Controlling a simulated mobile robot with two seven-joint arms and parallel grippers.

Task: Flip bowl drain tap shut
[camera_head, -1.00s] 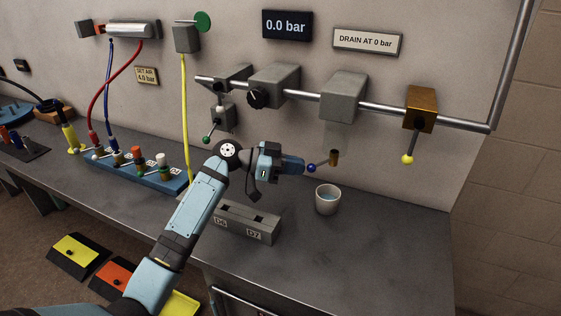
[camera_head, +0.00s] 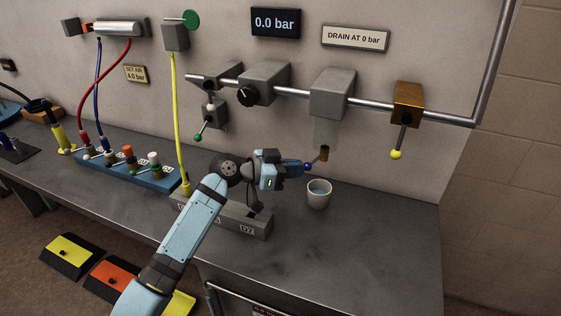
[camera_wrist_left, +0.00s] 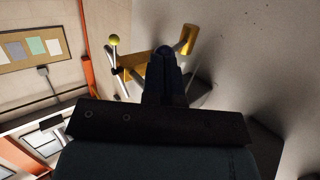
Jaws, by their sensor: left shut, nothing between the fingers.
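The clear bowl (camera_head: 326,133) hangs under a grey block on the rail. Below it is the brass drain tap (camera_head: 323,154), with a short lever ending in a blue knob (camera_head: 308,166). The lever points left and slightly down toward my gripper. My left gripper (camera_head: 301,168) is shut and empty, its tips at the blue knob and seemingly touching it. In the left wrist view, the shut fingers (camera_wrist_left: 164,62) point at the blue knob (camera_wrist_left: 164,50), with the brass tap (camera_wrist_left: 188,38) just beyond. My right gripper is not in view.
A cup with liquid (camera_head: 319,194) stands on the bench below the tap. A brass valve (camera_head: 407,103) with a yellow-knobbed lever is on the right. A grey holder block (camera_head: 225,215) lies under my forearm. The display (camera_head: 276,22) reads 0.0 bar. The bench's right side is clear.

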